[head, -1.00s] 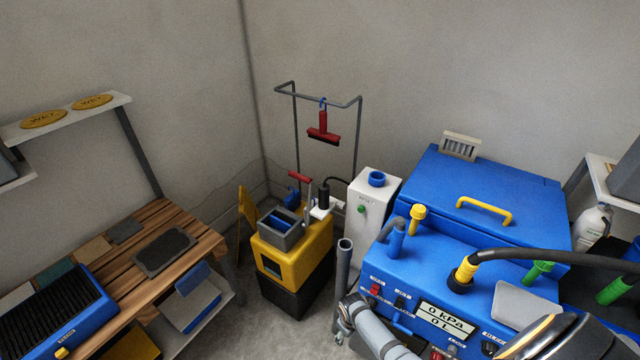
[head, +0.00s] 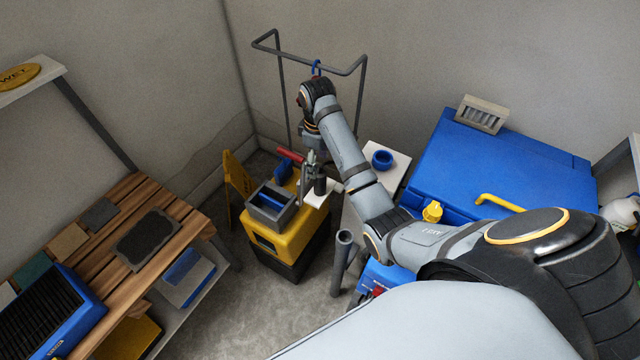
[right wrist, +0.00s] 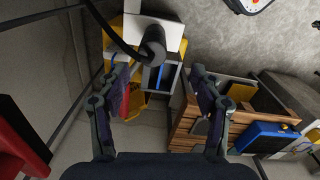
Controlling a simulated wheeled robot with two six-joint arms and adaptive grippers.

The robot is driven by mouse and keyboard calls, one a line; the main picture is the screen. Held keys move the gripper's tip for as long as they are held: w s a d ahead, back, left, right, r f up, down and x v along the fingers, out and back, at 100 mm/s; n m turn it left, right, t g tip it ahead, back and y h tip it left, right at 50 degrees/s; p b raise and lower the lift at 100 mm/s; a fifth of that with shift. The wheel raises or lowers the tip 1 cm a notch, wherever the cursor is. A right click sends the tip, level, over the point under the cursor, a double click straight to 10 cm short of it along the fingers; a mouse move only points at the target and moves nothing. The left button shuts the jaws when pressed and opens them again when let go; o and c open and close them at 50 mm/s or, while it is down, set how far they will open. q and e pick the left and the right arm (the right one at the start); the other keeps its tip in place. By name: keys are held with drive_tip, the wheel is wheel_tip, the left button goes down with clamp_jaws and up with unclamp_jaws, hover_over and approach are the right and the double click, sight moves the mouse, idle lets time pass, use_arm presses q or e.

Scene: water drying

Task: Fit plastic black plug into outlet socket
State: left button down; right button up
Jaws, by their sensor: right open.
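The black plug (head: 320,186) is a short dark cylinder standing on a small white ledge (head: 313,197) beside the yellow bucket. In the right wrist view the plug (right wrist: 153,42) lies beyond the fingertips, toward the top of the gap, with a black cable leading up and left. My right gripper (right wrist: 162,72) is open and empty. In the head view my right gripper (head: 314,163) points down just above the plug, with its tips hard to separate from the grey lever there. I cannot clearly make out the outlet socket's openings. My left gripper is out of view.
A yellow bucket (head: 306,226) with a grey tray (head: 270,207) and red handle (head: 289,156) stands close by. A metal frame (head: 279,85) rises behind. A white unit (head: 398,163) and blue machine (head: 500,165) are at right. A wooden bench (head: 120,205) is at left.

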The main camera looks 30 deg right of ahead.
sight(320, 174)
drive_tip(key=f, duration=0.1)
drive_tip(key=f+b, duration=0.1)
drive_tip(key=f, duration=0.1)
drive_tip(key=shift+w+d+f, duration=0.1)
drive_tip(key=shift+w+d, duration=0.1)
drive_tip(key=shift+w, duration=0.05)
drive_tip(key=shift+w+f+b, duration=0.3)
drive_tip(key=shift+f+b, duration=0.35)
drive_tip(key=shift+s+d+f+b, duration=0.1)
drive_tip(key=shift+s+f+b, duration=0.1)
drive_tip(key=shift+f+b, duration=0.55)
drive_tip(key=shift+s+d+f+p, duration=0.15)
drive_tip(key=shift+f+p, duration=0.05)
drive_tip(key=shift+p, duration=0.45)
drive_tip(key=shift+w+f, duration=0.2)
drive_tip(key=shift+f, duration=0.95)
drive_tip(key=c, duration=0.3)
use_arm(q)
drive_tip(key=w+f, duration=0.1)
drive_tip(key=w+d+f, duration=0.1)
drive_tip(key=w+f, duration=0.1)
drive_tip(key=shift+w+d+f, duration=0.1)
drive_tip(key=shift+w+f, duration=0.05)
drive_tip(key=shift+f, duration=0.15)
use_arm(e)
drive_tip(key=c, duration=1)
